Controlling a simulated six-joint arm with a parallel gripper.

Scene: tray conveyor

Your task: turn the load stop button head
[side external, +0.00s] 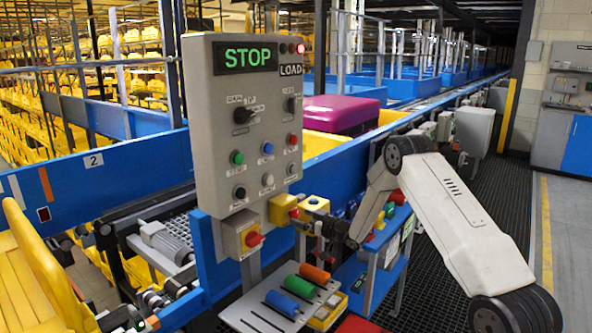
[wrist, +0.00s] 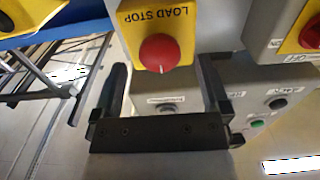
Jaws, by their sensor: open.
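The load stop button is a round red head (wrist: 159,53) on a yellow box (wrist: 185,22) whose LOAD STOP label appears upside down in the wrist view. In the side external view, the red head (side external: 294,213) projects from a yellow box (side external: 280,208) below the control panel. My gripper (wrist: 162,68) is open and empty in the wrist view. Its two dark fingers stand left and right of the head, with gaps on both sides. The head appears near the fingertip line; the depth between them is unclear. In the side view, my gripper (side external: 322,240) is small and dark, right of the button.
A grey panel (side external: 215,165) with a green STOP display stands above. A red rotary switch (side external: 254,239) on yellow is close by, left of the button. A rack with coloured cylinders (side external: 299,286) lies below. A purple case (side external: 340,114) is on the conveyor behind.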

